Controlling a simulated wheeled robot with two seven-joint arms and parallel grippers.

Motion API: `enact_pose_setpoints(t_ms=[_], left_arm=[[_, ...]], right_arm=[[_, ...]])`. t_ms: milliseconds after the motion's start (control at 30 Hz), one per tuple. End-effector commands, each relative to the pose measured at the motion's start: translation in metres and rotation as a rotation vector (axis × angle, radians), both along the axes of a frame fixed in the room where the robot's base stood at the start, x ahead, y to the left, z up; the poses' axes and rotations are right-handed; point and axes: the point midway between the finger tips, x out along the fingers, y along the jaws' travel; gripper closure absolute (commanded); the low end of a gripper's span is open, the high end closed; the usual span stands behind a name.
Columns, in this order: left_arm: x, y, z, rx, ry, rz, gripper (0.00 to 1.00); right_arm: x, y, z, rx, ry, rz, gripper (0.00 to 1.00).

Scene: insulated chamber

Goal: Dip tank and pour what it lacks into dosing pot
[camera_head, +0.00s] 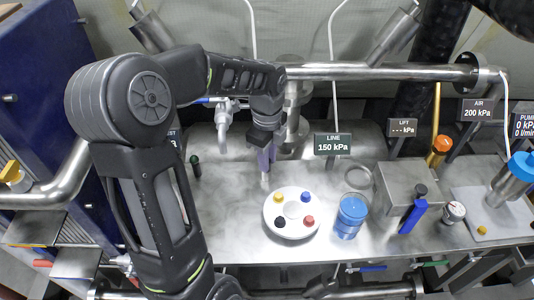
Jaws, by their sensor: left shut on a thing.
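My left gripper (265,152) hangs over the left part of the steel bench, shut on a slim, pale purple thing that points down; its lower end is near the bench top, and I cannot tell whether it touches. A white round dish (291,232) with yellow, blue, black and red knobs lies to the right and nearer. A metal box (397,184) with a blue-handled part (412,216) stands further right. I cannot tell which vessel is the tank or the dosing pot. My right gripper is not seen.
A horizontal steel pipe (380,72) runs behind the bench. A dark-topped stick (195,165) stands left.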

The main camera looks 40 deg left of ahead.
Motion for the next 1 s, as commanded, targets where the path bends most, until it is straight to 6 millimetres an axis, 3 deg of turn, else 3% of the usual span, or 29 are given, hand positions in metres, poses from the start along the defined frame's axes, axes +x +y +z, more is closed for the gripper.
enact_pose_setpoints(t_ms=[200, 233, 467, 1000], left_arm=[[-0.002, 0.002, -0.003, 0.005, 0.007, -0.004, 1.00], [-0.002, 0.003, -0.003, 0.005, 0.007, -0.004, 0.76], [-0.001, 0.002, -0.001, 0.006, 0.005, -0.007, 0.57], [0.000, 0.002, 0.007, 0.007, 0.001, -0.009, 0.57]], right_arm=[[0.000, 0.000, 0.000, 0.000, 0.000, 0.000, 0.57], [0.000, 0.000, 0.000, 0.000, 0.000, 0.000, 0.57], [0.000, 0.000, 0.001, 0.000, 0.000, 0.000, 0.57], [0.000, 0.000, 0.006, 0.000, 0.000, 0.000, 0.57]])
